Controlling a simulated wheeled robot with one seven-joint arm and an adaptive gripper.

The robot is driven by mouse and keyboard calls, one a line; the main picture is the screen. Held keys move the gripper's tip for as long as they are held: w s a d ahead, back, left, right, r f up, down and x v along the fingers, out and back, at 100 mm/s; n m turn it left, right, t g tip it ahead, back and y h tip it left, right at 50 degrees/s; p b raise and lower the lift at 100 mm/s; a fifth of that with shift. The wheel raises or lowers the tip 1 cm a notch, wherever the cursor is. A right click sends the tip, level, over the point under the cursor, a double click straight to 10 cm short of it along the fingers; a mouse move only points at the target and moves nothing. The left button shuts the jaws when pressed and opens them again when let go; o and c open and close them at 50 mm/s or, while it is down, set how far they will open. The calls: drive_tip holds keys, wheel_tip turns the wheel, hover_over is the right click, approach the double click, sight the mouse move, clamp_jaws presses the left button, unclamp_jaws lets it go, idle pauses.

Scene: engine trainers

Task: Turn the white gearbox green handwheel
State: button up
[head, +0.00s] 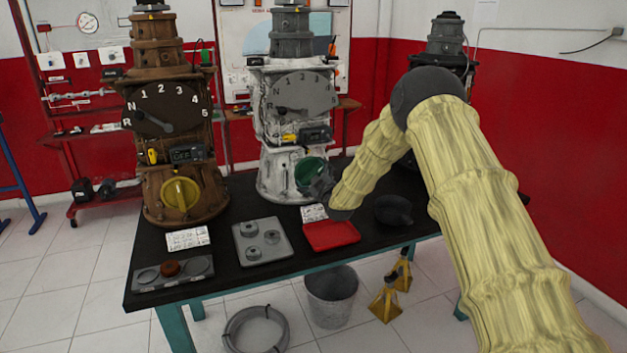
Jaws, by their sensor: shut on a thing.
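The white gearbox (274,112) stands at the back middle of the dark table, with a numbered grey dial (300,92) on its upper front. Its green handwheel (306,168) is low on its front, right side. My arm reaches in from the right, and my grey gripper (317,178) is at the right part of the green handwheel, shut on it. The gripper hides the wheel's right side, and the fingers are too small to see clearly.
A brown gearbox (160,104) with a yellow handwheel (181,193) stands to the left. A dark gearbox (445,42) is partly behind my arm. A red tray (331,236), a grey tray with parts (280,249) and a dark rounded object (393,210) lie in front.

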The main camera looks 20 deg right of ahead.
drive_tip(key=m, duration=0.2)
drive_tip(key=m+b, duration=0.2)
drive_tip(key=m, duration=0.1)
drive_tip(key=shift+f+m, duration=0.25)
drive_tip(key=shift+m, duration=0.05)
drive_tip(key=m+b, duration=0.2)
drive_tip(key=m, duration=0.3)
drive_tip(key=shift+r, duration=0.1)
idle(0.3)
drive_tip(key=o, duration=0.7)
drive_tip(key=shift+d, duration=0.1)
drive_tip(key=shift+o, duration=0.2)
drive_tip(key=shift+r, duration=0.1)
drive_tip(key=shift+s, duration=0.1)
drive_tip(key=s, duration=1.2)
drive_tip(key=shift+d, duration=0.15)
